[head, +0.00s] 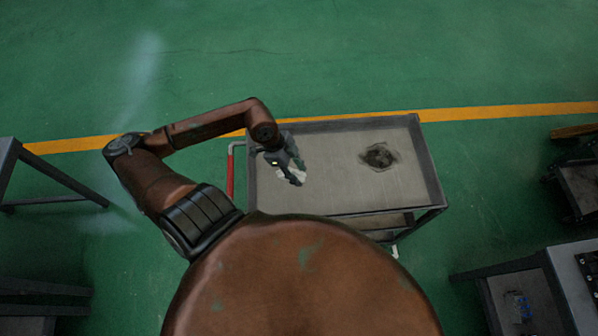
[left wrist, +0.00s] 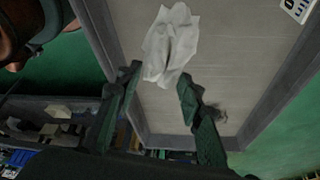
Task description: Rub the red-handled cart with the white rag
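The cart (head: 335,185) has a grey tray top with a raised rim and a red handle (head: 230,175) on its left side. A dark stain (head: 379,156) is on the tray, right of centre. The white rag (head: 284,178) lies crumpled on the left part of the tray, partly hidden by my left gripper (head: 297,173). In the left wrist view the rag (left wrist: 170,45) shows just beyond the spread fingertips of my left gripper (left wrist: 160,76). The gripper is open; I cannot tell whether a finger touches the rag. My right gripper is not in view.
A dark-framed table (head: 50,175) stands at the left. Another bench (head: 555,280) and dark equipment (head: 580,170) stand at the right. The green floor (head: 300,60) beyond the cart is clear, with a yellow line (head: 510,110) across it.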

